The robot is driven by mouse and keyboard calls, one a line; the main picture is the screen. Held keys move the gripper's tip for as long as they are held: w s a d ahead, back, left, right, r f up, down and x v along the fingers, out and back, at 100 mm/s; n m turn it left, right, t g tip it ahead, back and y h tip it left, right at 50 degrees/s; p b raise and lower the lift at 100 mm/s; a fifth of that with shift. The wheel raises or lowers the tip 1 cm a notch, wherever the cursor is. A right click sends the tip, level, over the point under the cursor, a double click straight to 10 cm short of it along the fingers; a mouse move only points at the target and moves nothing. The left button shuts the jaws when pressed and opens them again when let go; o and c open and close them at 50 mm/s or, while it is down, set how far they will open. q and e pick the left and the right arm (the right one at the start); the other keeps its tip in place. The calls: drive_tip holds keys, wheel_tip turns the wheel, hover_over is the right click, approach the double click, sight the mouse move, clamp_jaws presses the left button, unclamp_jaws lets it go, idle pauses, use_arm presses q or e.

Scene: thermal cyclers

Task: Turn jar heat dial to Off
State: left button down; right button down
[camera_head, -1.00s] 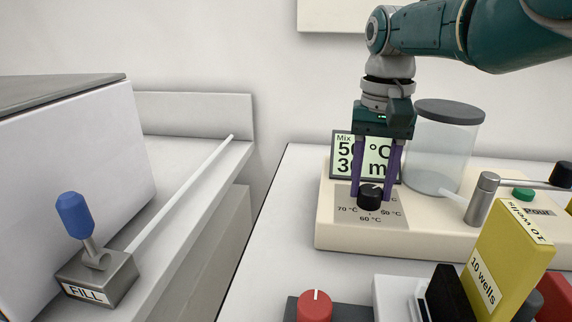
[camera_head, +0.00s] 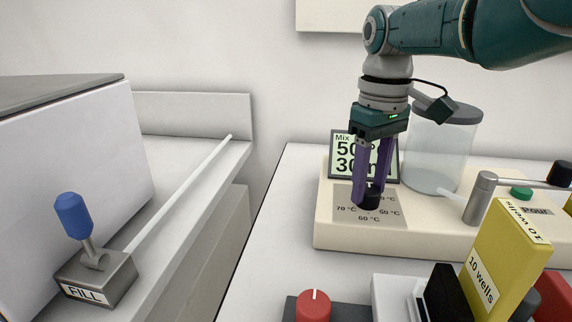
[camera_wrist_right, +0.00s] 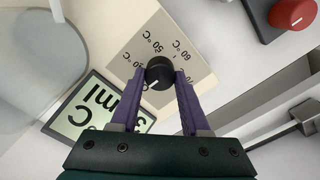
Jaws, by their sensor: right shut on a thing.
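The jar heat dial (camera_head: 369,201) is a small black knob on a grey plate marked 50 °C, 60 °C and 70 °C, on the cream jar base. My right gripper (camera_head: 370,198) points down with its purple fingers shut on the dial. In the right wrist view the dial (camera_wrist_right: 159,72) sits between the two fingertips (camera_wrist_right: 158,82), and its white pointer line shows. The Off mark cannot be read in either view. The clear jar (camera_head: 436,150) with a dark grey lid stands behind and right of the dial. My left gripper is not in view.
A display (camera_head: 350,153) reading Mix, 50 °C stands just behind the dial. A metal post and lever (camera_head: 480,197) are to the right. A blue FILL lever (camera_head: 73,216) stands at left.

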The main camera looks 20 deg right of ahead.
sight(369, 188)
drive_tip(key=shift+r+n, duration=0.1)
drive_tip(key=shift+n, duration=0.4)
drive_tip(key=shift+c, duration=1.9)
unclamp_jaws()
wheel_tip(369, 188, up, 8)
drive_tip(key=p, duration=0.6)
drive_tip(key=shift+r+p, duration=0.2)
drive_tip(key=shift+p, duration=0.2)
drive_tip(key=shift+r, duration=0.7)
drive_tip(key=shift+a, duration=0.1)
